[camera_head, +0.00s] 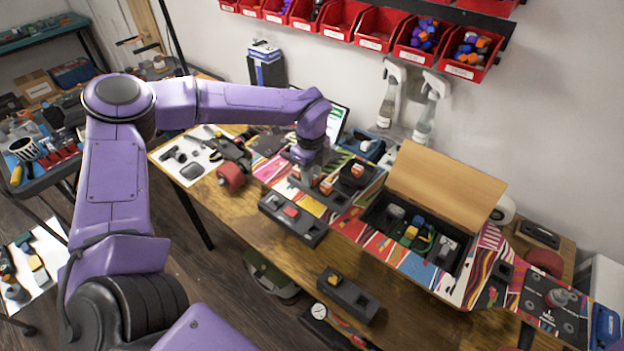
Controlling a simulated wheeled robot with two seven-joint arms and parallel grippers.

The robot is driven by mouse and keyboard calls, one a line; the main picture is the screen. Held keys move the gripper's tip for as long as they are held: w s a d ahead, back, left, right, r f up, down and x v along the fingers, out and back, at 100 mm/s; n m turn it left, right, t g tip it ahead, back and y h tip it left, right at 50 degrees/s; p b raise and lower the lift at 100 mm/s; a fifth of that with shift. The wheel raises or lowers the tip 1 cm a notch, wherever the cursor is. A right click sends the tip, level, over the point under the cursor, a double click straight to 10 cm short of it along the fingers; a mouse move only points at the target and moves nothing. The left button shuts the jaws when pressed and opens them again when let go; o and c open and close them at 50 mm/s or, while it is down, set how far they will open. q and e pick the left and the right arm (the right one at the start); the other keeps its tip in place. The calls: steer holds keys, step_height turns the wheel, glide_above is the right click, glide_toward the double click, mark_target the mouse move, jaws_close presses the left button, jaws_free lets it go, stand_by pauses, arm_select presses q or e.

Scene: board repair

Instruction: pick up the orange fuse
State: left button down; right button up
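A small orange fuse (326,187) sits on a grey block (335,202) on the colourful mat, in the middle of the table. A second orange piece (357,170) sits on a dark block just behind it to the right. My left gripper (311,180) points down just left of the nearer orange fuse, very close to it. The fingers are small and partly hidden by the wrist, so I cannot tell whether they are open or touch the fuse. My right gripper is not in view.
A dark block with a red piece (291,211) lies in front, and one with a yellow piece (335,280) nearer the front edge. An open box with a raised wooden lid (447,187) stands right. Spray bottles (430,105) and red bins (375,28) are behind.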

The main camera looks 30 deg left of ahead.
arm_select(q)
step_height(320, 180, up, 10)
steer(key=b, duration=0.2)
stand_by(0.3)
